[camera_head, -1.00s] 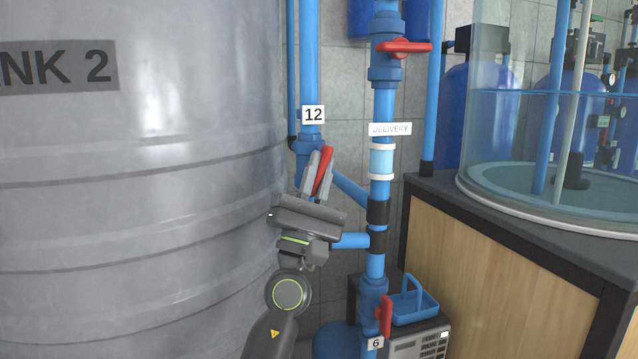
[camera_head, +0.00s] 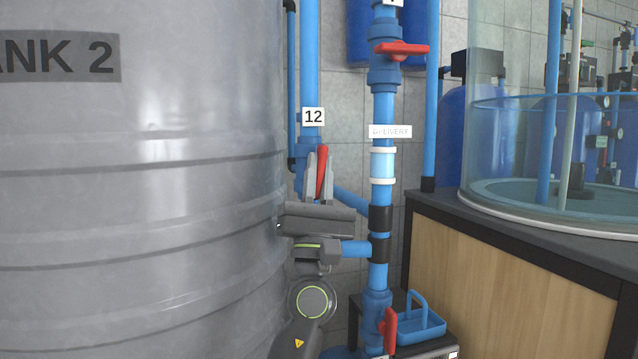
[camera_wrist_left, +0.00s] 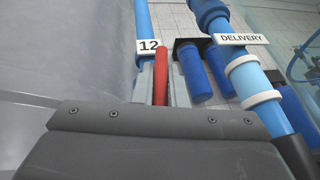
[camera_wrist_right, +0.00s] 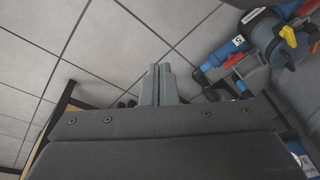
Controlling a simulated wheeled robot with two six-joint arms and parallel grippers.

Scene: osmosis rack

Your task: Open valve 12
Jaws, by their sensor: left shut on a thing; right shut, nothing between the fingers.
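The valve 12 handle (camera_head: 321,170) is a red lever below the white "12" label (camera_head: 313,117) on a blue vertical pipe beside the grey tank. My left gripper (camera_head: 318,178) is shut on this red handle, with one finger on each side of it. The handle points almost straight up along the pipe. In the left wrist view the red handle (camera_wrist_left: 160,75) stands between the fingers, with the "12" label (camera_wrist_left: 148,46) just behind. The valve body is mostly hidden by my gripper. My right gripper (camera_wrist_right: 157,84) is shut and empty, seen only in its own wrist view, over a tiled floor.
The grey tank (camera_head: 140,200) stands close on the left of my left arm. The delivery pipe (camera_head: 382,110) with red handles runs to the right. A wooden cabinet (camera_head: 480,270) bears a clear tank.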

